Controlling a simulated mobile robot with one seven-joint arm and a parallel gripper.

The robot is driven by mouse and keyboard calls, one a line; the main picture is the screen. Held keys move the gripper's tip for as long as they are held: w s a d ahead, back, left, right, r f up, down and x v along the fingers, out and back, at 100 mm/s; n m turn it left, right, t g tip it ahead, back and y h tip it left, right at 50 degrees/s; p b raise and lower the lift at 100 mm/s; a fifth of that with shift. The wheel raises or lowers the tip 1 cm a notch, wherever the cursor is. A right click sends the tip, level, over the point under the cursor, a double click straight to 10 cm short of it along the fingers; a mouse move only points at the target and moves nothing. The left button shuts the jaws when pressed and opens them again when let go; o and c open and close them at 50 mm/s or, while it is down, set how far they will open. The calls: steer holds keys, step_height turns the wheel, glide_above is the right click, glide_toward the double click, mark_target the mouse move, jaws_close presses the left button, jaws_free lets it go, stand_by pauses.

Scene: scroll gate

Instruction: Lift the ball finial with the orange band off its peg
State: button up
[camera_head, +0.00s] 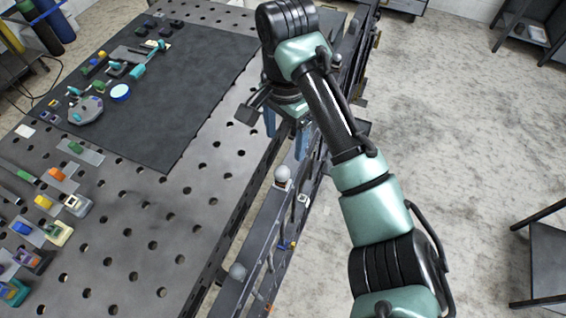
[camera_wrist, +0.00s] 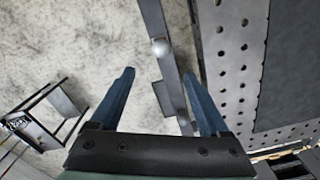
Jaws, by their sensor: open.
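A pale ball finial (camera_head: 282,174) sits on the top rail of the dark metal gate (camera_head: 262,222), beside the table. A second grey ball finial (camera_head: 237,271) is nearer on the same gate. I cannot make out an orange band on either ball. My gripper (camera_head: 286,140) points down with its blue fingers apart, above and just beyond the pale ball. In the wrist view my gripper (camera_wrist: 159,72) is open and empty. One ball (camera_wrist: 160,47) shows there just past the fingertips, roughly midway between them; its peg is hidden.
A perforated metal table (camera_head: 200,185) runs along the gate's left side, with a dark mat (camera_head: 175,100) and several small coloured parts on it. Concrete floor (camera_head: 450,120) lies open to the right. A dark stand (camera_head: 540,260) is at the lower right.

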mark_target(282, 169)
steer(key=f+b, duration=0.1)
steer(key=f, duration=0.2)
steer(key=f+b, duration=0.2)
steer(key=f, duration=0.1)
steer(key=f+b, duration=0.2)
steer(key=f, duration=0.1)
steer(key=shift+s+a+f, duration=0.15)
steer(key=shift+a+f, duration=0.1)
steer(key=shift+f, duration=0.1)
steer(key=shift+f+p, duration=0.25)
steer(key=shift+p, duration=0.6)
steer(key=shift+f, duration=1.3)
steer(key=shift+r, duration=0.1)
jaws_close()
